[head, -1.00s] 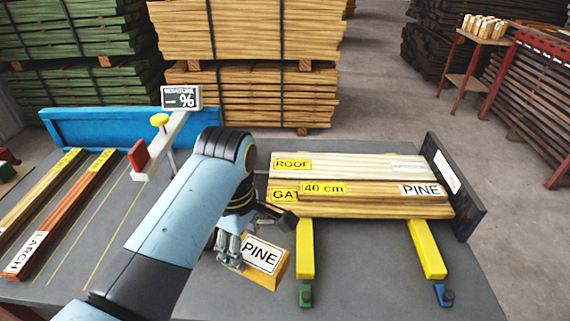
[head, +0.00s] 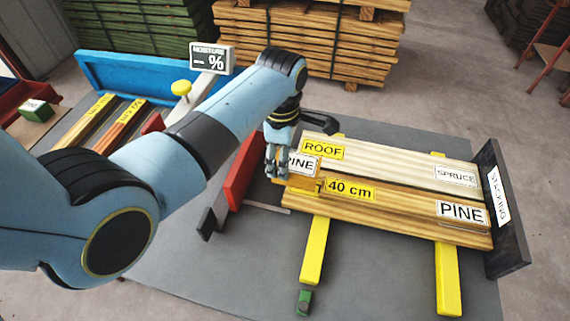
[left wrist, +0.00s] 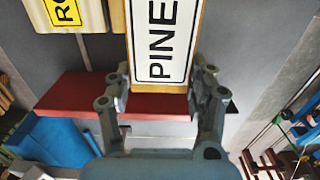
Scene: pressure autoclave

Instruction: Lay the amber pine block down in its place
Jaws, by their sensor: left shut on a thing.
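The amber pine block (head: 300,184) with a white PINE label is held in my left gripper (head: 278,165), over the left end of the board stack. It also shows in the left wrist view (left wrist: 166,40), label up, between the two fingers of the left gripper (left wrist: 160,92). The stack holds a pale spruce board (head: 400,165) marked ROOF and a pine board (head: 400,205) marked 40 cm. In the head view the block overlaps the stack's left end. I cannot tell whether it touches the boards. My right gripper is not in view.
Two yellow bearers (head: 314,252) lie under the stack. A dark end panel (head: 503,215) stands at its right. A red bar (head: 240,172) stands left of the block. A moisture meter display (head: 212,58) and a blue trough (head: 140,78) are further back.

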